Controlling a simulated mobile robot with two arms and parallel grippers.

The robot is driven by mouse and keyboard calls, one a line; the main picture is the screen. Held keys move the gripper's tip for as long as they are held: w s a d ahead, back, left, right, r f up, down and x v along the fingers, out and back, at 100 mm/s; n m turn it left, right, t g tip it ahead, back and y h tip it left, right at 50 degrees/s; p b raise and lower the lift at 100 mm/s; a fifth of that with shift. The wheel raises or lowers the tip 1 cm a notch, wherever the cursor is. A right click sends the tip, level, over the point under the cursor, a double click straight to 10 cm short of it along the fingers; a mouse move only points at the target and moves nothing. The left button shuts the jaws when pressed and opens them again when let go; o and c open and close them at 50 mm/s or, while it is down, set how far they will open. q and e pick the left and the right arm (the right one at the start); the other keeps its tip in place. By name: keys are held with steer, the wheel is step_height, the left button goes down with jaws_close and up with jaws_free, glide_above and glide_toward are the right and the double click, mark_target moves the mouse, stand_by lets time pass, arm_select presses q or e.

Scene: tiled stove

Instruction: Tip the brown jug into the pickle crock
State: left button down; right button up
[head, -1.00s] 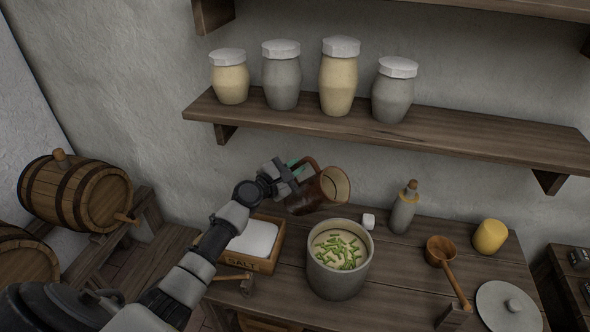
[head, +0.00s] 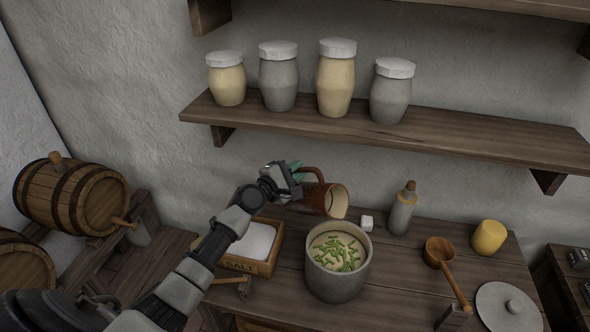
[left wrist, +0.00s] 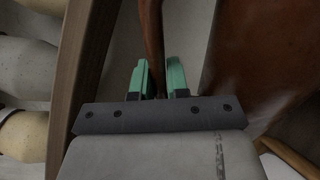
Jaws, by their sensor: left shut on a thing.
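The brown jug (head: 318,197) is held in the air behind the pickle crock, tilted with its mouth turned to the right and slightly down. My left gripper (head: 296,174) is shut on its handle; in the left wrist view the green fingers (left wrist: 160,80) sit on both sides of the handle, beside the brown body (left wrist: 258,62). The grey pickle crock (head: 338,280) stands open on the table, with green pieces in pale liquid. The jug's mouth is above and behind the crock's rim, apart from it. No stream shows from the jug. My right gripper is not in view.
A salt box (head: 262,267) stands left of the crock. A jar shelf (head: 450,142) runs above.

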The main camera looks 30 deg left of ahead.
mark_target(306, 184)
arm_select(q)
steer(key=shift+d+r+m, duration=0.1)
steer(key=shift+d+m, duration=0.3)
steer(key=shift+m, duration=0.3)
steer(key=shift+s+d+f+m+b, duration=0.2)
steer(key=shift+d+f+m, duration=0.1)
steer(key=shift+d+m, duration=0.35)
steer(key=shift+s+d+f+m+b, duration=0.15)
steer(key=shift+d+f+m, duration=0.15)
steer(key=shift+d+m, duration=0.3)
